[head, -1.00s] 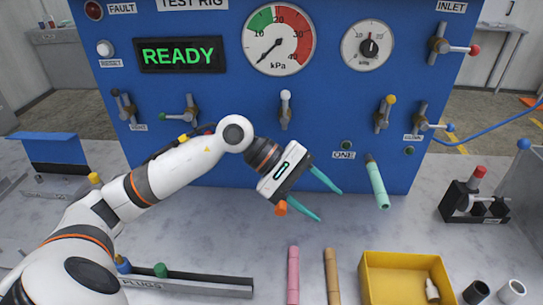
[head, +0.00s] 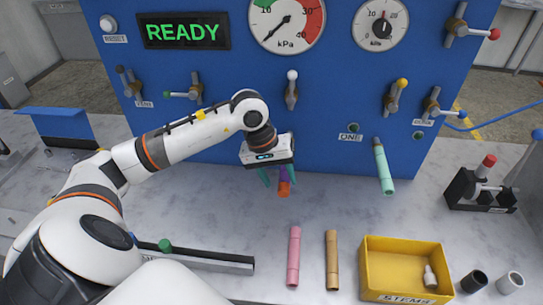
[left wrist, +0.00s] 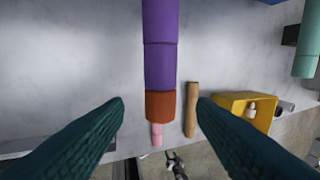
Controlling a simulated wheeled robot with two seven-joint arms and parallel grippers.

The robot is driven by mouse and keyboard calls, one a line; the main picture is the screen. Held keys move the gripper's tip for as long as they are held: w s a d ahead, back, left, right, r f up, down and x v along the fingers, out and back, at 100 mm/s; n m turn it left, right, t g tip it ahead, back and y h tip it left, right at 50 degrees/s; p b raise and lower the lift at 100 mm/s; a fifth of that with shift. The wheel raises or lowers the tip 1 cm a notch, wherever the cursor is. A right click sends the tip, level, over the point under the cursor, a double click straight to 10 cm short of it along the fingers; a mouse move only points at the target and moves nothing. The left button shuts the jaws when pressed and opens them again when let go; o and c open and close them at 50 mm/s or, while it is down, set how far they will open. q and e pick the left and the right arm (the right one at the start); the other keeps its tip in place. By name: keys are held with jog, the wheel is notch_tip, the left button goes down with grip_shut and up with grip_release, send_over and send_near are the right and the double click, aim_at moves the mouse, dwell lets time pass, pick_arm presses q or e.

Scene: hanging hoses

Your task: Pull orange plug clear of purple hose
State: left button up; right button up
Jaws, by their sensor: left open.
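The purple hose (left wrist: 160,50) hangs down through the upper middle of the left wrist view. The orange plug (left wrist: 160,106) sits at its lower end, touching it, with no gap showing. In the head view the orange plug (head: 284,188) shows below my left gripper, with a bit of the purple hose (head: 283,173) above it. My left gripper (head: 280,181) is open, its teal fingers on either side of the hose end and plug. In the left wrist view a gap shows between each finger and the plug.
A mint hose (head: 383,167) hangs to the right by the blue panel (head: 330,100). A yellow bin (head: 405,255) is at the front right. The grey table between is clear.

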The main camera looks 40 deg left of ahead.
aim_at(281, 191)
pick_arm(q)
jog(key=shift+x, duration=1.4)
jog(key=c, duration=1.1)
jog(key=shift+o, duration=0.2)
jog(key=shift+s+d, duration=0.1)
jog(key=shift+s+d+b, duration=0.3)
jog(key=shift+s, duration=0.2)
jog(key=shift+s, duration=0.15)
jog(key=shift+s+d+b, duration=0.4)
jog(key=shift+s+d, duration=0.15)
jog(key=shift+s, duration=0.35)
jog(key=shift+s+d+b, duration=0.35)
jog(key=shift+s+d, duration=0.2)
jog(key=shift+s, duration=0.3)
